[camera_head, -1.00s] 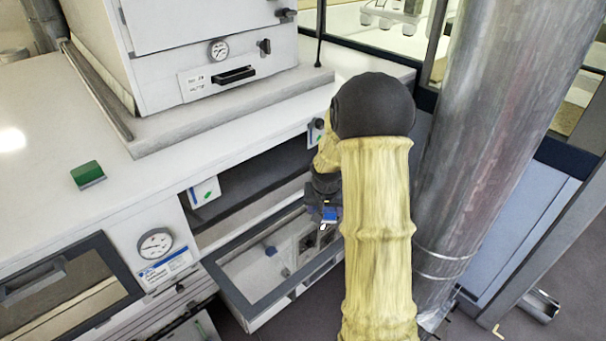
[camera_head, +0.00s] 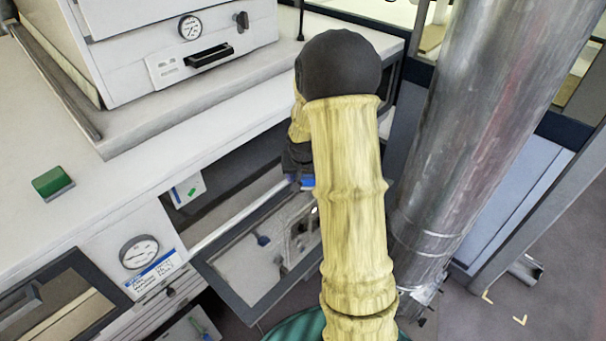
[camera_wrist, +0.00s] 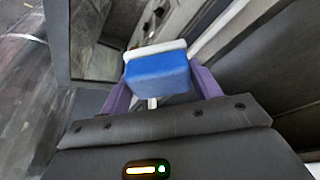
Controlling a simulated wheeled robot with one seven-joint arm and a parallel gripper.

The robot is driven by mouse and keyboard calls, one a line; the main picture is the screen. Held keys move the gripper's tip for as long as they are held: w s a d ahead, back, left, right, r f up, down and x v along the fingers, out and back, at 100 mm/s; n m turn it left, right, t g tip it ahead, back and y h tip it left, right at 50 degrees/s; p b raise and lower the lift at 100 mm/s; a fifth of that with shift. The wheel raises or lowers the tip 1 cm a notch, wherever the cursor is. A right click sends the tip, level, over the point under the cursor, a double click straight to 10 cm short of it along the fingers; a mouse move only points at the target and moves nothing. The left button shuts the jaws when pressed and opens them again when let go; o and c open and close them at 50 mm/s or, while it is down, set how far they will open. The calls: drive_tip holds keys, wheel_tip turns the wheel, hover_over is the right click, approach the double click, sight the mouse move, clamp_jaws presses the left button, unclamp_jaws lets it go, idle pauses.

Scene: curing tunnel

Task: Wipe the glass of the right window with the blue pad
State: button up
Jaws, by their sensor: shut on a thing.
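The blue pad (camera_wrist: 158,78) has a white layer on its far side and sits between the purple fingers of my gripper (camera_wrist: 160,88) in the wrist view. My gripper is shut on it. In the head view, a sliver of the blue pad (camera_head: 308,182) shows beside my arm, near the upper right of the right window. The right window has a dark frame (camera_head: 222,285) and tilts outward from the cabinet front. Its glass (camera_head: 262,262) shows left of my arm, which hides the right part. I cannot tell whether the pad touches the glass.
The left window (camera_head: 60,300) is at the lower left, with a gauge (camera_head: 139,252) between the windows. A green block (camera_head: 52,181) lies on the white counter (camera_head: 110,190). A thick metal pipe (camera_head: 470,130) stands close to the right of my arm.

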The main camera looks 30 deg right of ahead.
drive_tip(key=shift+f+b, duration=1.85)
drive_tip(key=shift+f, duration=0.65)
